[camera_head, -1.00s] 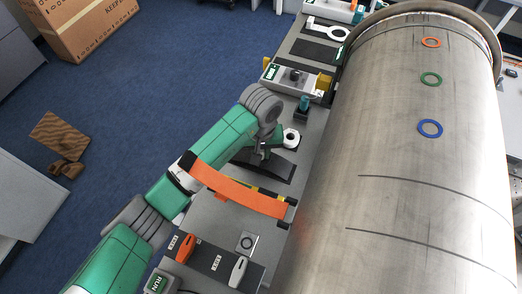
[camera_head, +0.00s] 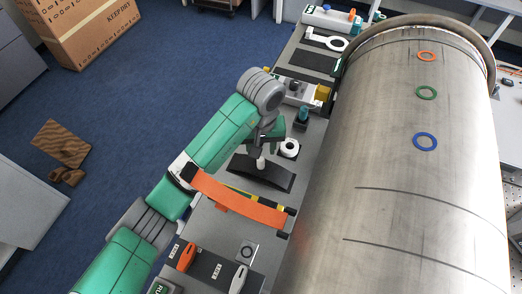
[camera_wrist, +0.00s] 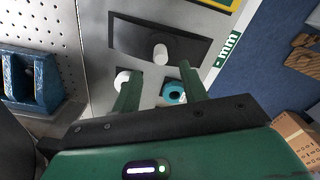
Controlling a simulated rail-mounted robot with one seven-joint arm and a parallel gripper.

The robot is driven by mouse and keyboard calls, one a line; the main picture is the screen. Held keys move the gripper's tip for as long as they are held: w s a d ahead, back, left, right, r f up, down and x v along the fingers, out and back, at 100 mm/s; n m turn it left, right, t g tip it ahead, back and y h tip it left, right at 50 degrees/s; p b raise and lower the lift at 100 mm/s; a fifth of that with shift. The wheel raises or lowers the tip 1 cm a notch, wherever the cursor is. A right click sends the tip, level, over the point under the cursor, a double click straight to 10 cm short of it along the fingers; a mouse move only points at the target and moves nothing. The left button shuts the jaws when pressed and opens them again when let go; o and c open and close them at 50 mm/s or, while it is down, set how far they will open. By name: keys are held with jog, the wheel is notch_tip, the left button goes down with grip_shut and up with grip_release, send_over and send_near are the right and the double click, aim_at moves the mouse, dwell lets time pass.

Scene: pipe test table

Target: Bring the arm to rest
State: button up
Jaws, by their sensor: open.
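My arm reaches over the grey bench from the lower left in the head view. My gripper (camera_head: 266,143) points down above the bench, beside the black pad. In the wrist view its two green fingers (camera_wrist: 160,75) stand apart with nothing held between them. A white peg (camera_head: 260,163) stands on the black pad (camera_head: 272,176); it also shows beyond the fingertips in the wrist view (camera_wrist: 160,53). A white ring-shaped part (camera_head: 289,148) and a teal cylinder (camera_head: 303,116) are close to the gripper on its right. The fingertips are partly hidden in the head view.
A large metal pipe (camera_head: 400,190) with coloured rings fills the right side. An orange curved strip (camera_head: 240,205) crosses near my forearm. Orange (camera_head: 186,257) and white (camera_head: 238,278) handled tools lie at the bench front. Open blue floor (camera_head: 130,130) is on the left.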

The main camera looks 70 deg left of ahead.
aim_at(261, 160)
notch_tip(261, 160, down, 7)
jog(key=shift+f+b, duration=0.15)
jog(key=shift+b, duration=0.55)
jog(key=shift+r+p, duration=0.35)
jog(key=shift+r, duration=1.15)
